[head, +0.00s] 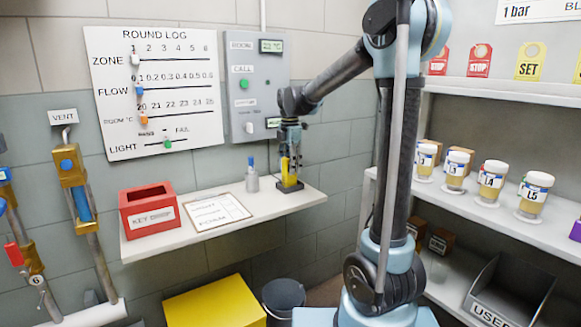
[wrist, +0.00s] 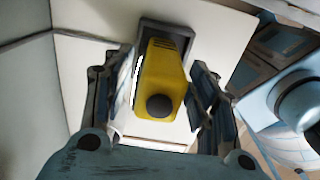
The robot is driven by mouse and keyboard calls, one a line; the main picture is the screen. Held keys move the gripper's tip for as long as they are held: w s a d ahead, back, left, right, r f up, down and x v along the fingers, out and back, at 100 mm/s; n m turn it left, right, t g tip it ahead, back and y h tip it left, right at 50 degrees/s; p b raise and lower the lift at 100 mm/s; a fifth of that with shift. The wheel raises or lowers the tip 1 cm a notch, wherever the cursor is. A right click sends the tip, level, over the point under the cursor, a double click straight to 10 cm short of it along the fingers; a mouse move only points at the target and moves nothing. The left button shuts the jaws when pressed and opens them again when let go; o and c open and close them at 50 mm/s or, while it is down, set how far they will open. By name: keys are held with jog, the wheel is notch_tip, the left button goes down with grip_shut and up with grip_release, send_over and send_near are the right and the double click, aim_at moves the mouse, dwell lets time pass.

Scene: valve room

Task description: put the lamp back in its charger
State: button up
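The yellow lamp (head: 285,170) stands upright at the dark charger (head: 290,188) near the right end of the wall shelf. In the wrist view the lamp (wrist: 164,72) shows its yellow body and a round black knob, with the grey charger (wrist: 182,29) framing its far end. It looks seated there, but its base is hidden. My gripper (head: 290,150) is right over the lamp, pointing down. In the wrist view my gripper (wrist: 163,85) has one finger on each side of the lamp, with narrow gaps showing, so it appears open around it.
The shelf (head: 262,212) also holds a red key box (head: 149,210), a paper sheet (head: 217,214) and a small bottle with a blue-tipped item (head: 252,181). A grey control panel (head: 255,85) is on the wall close behind my gripper. Labelled jars (head: 491,182) stand on the right rack.

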jog(key=shift+r, duration=0.1)
notch_tip(320, 180, up, 12)
jog(key=s+d+f+m+t, duration=0.1)
jog(key=s+d+f+m, duration=0.45)
jog(key=s+d, duration=0.3)
jog(key=s+d+f+m, duration=0.4)
jog(key=s+d+m, duration=0.3)
jog(key=s, duration=0.2)
jog(key=s+d+f+m, duration=0.3)
jog(key=s+f+m, duration=0.3)
jog(key=s+f, duration=0.1)
jog(key=s+d+f+m+t, duration=0.1)
jog(key=s+d+f+m, duration=0.2)
jog(key=s+f+m, duration=0.3)
notch_tip(320, 180, down, 4)
jog(key=shift+s+d+r, duration=0.15)
jog(key=shift+s+r, duration=0.05)
jog(key=shift+s, duration=0.45)
jog(key=shift+w+f, duration=0.2)
jog(key=shift+w, duration=0.2)
